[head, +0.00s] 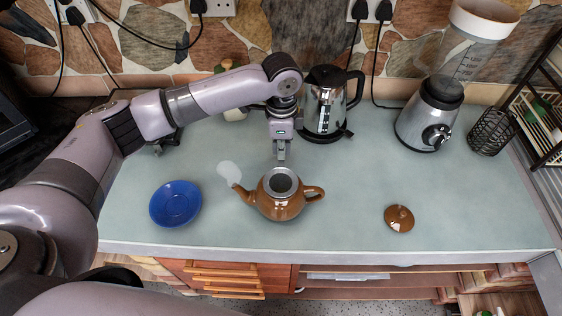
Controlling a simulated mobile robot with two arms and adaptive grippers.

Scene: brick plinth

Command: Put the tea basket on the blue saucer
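The blue saucer (175,204) lies empty on the left of the counter. The brown teapot (281,206) stands right of it, spout to the left and handle to the right. The grey tea basket (283,181) sits in the teapot's open top, its rim showing. The teapot's brown lid (399,218) lies apart on the counter to the right. My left gripper (281,155) points down just behind and above the basket in the picture, seemingly clear of it. Its fingers overlap from this angle, so their opening is unclear. My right gripper is not in view.
A steel kettle (326,104) stands close behind and right of my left gripper. A blender (430,118) and a black wire holder (491,132) stand at the back right. The counter (345,215) is clear between teapot and lid. A pale puff is by the spout.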

